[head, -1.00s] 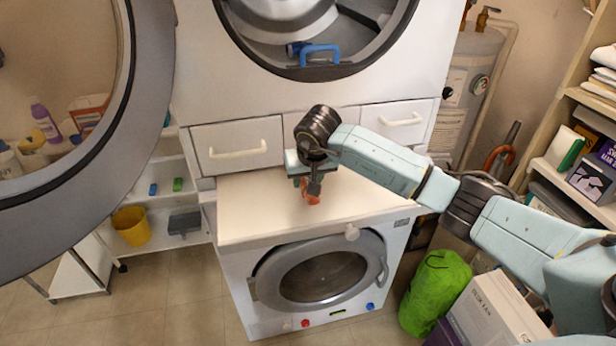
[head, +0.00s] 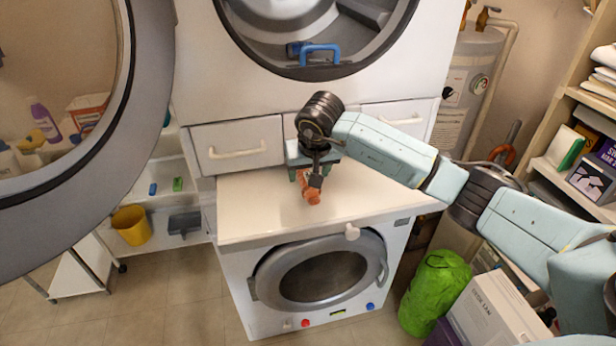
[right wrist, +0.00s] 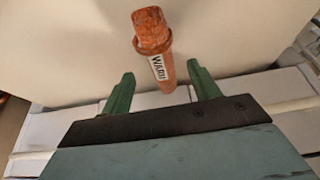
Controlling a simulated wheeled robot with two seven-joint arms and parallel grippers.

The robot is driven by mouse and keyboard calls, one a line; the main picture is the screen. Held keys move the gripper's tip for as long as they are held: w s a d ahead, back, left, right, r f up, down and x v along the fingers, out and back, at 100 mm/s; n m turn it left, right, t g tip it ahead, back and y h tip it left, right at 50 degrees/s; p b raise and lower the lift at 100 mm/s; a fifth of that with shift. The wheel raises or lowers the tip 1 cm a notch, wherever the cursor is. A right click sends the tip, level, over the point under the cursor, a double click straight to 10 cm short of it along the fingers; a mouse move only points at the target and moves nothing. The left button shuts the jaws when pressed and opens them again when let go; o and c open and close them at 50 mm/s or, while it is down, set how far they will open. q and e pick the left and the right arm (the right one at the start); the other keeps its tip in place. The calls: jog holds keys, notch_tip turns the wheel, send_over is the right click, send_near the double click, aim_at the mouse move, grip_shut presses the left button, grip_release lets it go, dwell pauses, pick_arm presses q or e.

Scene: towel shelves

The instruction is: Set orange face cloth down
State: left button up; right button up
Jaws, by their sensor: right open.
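The orange face cloth (head: 311,194) is a rolled bundle with a white label, on the white top of the lower washing machine (head: 265,217). In the right wrist view the cloth (right wrist: 156,45) lies beyond and between the two green fingertips, clear of both. My right gripper (head: 308,176) is open and empty, just above and behind the cloth; its spread fingers also show in the right wrist view (right wrist: 162,85). Part of the cloth is hidden by the gripper in the head view. My left gripper is not in view.
White drawers (head: 237,146) stand right behind the top, under an upper machine with a blue-handled item (head: 320,54) in its drum. A large open round door (head: 150,90) fills the left. The top is bare around the cloth. A shelf (head: 570,178) stands at right.

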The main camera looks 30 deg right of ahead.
jog(key=v, duration=0.9)
jog(key=shift+f, duration=0.1)
